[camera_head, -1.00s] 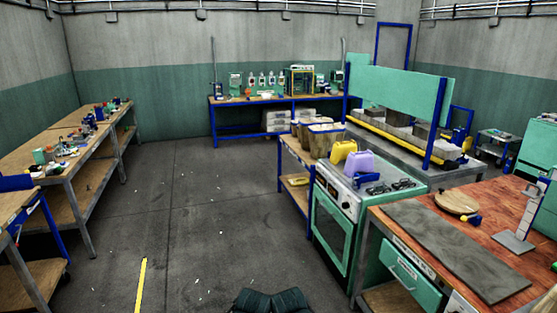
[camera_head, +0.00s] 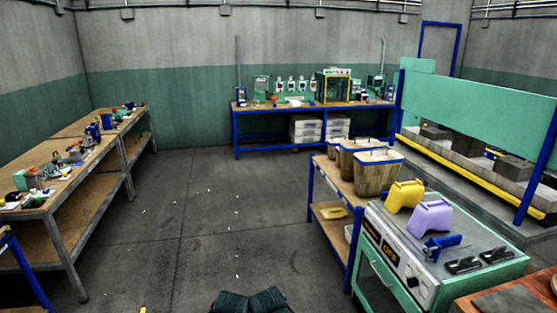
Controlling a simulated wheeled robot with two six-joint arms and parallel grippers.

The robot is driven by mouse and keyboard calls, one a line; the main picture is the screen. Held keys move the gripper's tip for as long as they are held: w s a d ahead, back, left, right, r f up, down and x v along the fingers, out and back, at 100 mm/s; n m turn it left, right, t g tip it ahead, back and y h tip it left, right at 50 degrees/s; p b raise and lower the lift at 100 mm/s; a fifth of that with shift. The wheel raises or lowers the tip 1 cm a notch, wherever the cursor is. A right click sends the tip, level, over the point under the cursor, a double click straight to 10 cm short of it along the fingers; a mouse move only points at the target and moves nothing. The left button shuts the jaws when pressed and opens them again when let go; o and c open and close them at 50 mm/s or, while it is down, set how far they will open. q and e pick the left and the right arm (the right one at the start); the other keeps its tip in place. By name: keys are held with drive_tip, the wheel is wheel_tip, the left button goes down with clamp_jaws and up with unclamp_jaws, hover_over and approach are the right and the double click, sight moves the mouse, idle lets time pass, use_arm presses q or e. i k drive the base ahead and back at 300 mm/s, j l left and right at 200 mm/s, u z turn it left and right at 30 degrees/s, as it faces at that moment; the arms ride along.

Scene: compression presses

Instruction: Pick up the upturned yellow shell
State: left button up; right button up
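A yellow shell (camera_head: 404,194) stands on top of the green and white stove-like unit (camera_head: 398,288) at the right, beside a lavender shell (camera_head: 430,217). From here I cannot tell for sure whether the yellow shell is upturned. Another small yellow piece (camera_head: 334,212) lies on the lower shelf of the blue-framed cart; its shape is too small to tell. Neither of my grippers is in view.
Bins (camera_head: 376,172) stand on the blue-framed cart left of the unit. A blue part (camera_head: 443,245) and dark pieces lie on the unit's top. A cluttered workbench (camera_head: 72,180) lines the left, another bench (camera_head: 318,108) the back.

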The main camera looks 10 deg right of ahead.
sight(410, 194)
drive_tip(key=i+z, duration=0.1)
drive_tip(key=i, duration=0.6)
drive_tip(key=i+j+z, duration=0.1)
drive_tip(key=i, duration=0.6)
drive_tip(key=i+z, duration=0.3)
drive_tip(key=z, duration=0.15)
drive_tip(key=i+j+z, duration=0.15)
drive_tip(key=i+z, duration=0.15)
drive_tip(key=z, duration=0.2)
drive_tip(key=i+j+z, duration=0.25)
drive_tip(key=z, duration=0.2)
drive_tip(key=i+j+z, duration=0.15)
drive_tip(key=z, duration=0.25)
drive_tip(key=i+j+z, duration=0.2)
drive_tip(key=z, duration=0.2)
drive_tip(key=i+j+z, duration=0.35)
